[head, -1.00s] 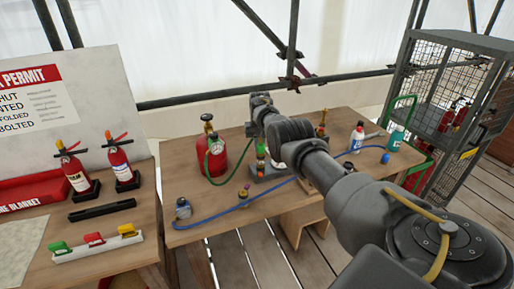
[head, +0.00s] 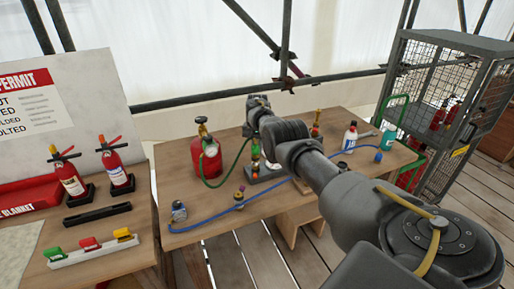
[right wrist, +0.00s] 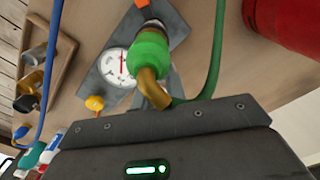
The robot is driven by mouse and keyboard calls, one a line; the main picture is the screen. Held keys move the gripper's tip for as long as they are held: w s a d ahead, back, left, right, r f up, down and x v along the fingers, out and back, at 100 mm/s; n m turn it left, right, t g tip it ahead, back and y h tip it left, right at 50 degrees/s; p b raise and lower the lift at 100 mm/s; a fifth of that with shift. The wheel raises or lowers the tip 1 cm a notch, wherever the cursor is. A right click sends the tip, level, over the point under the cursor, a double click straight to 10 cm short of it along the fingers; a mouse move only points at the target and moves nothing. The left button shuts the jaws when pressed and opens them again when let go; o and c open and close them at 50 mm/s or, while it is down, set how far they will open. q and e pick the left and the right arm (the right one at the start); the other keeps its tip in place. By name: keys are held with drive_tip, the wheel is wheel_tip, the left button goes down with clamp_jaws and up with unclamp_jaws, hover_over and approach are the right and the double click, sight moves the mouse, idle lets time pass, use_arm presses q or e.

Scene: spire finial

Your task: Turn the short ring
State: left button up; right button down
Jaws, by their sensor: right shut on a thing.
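An upright fitting (head: 255,151) with green, yellow and red parts stands on a grey base on the middle table, under my right gripper (head: 257,128). In the right wrist view its green ringed part (right wrist: 148,55) and a bent brass piece (right wrist: 152,88) run down to the edge of my gripper's body. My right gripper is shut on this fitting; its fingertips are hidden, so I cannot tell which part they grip. A round white gauge (right wrist: 114,68) lies beside it. I cannot tell which part is the short ring. My left gripper is out of view.
A red cylinder (head: 201,159) with a green hose (head: 239,164) stands just left of the fitting. A blue hose (head: 210,221) crosses the table's front. Bottles (head: 349,136) stand to the right, before a mesh cage (head: 462,118). The left table (head: 105,220) holds extinguishers.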

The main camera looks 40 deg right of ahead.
drive_tip(key=c, duration=1.4)
unclamp_jaws()
wheel_tip(320, 180, up, 6)
drive_tip(key=shift+f+p, duration=0.1)
drive_tip(key=shift+p, duration=0.55)
drive_tip(key=shift+r+b, duration=0.4)
drive_tip(key=shift+r, duration=2.1)
drive_tip(key=shift+a+f, duration=0.1)
